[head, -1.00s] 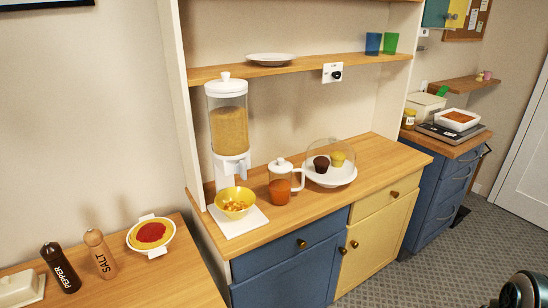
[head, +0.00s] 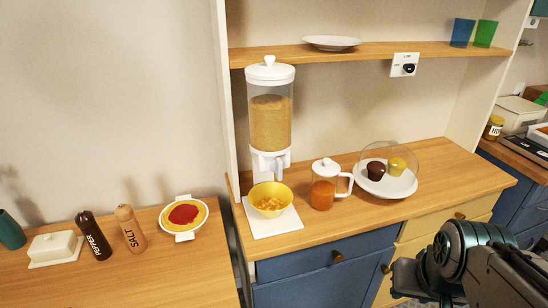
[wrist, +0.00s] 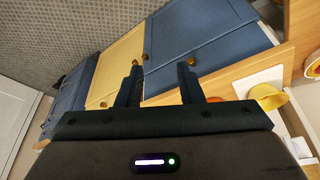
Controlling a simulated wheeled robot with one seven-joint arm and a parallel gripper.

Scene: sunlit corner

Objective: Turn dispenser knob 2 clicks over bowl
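The dispenser (head: 270,122) stands on the wooden counter, a clear cylinder of tan grain with a white lid and white lower spout. Its knob cannot be clearly made out in the head view. The yellow bowl (head: 270,198) sits under the spout on a white base (head: 290,222), with orange-yellow pieces inside. The bowl also shows at the right of the wrist view (wrist: 268,97). My gripper (wrist: 158,78) is open and empty, its two dark fingers apart in front of the blue and yellow cabinet fronts. In the head view my arm is at the lower right, away from the dispenser.
A pitcher of orange drink (head: 325,187) stands right of the bowl. A domed plate of muffins (head: 400,188) is farther right. A shelf (head: 370,54) with a plate and cups runs above. Salt (head: 130,228) and pepper shakers (head: 93,235) stand on the left table.

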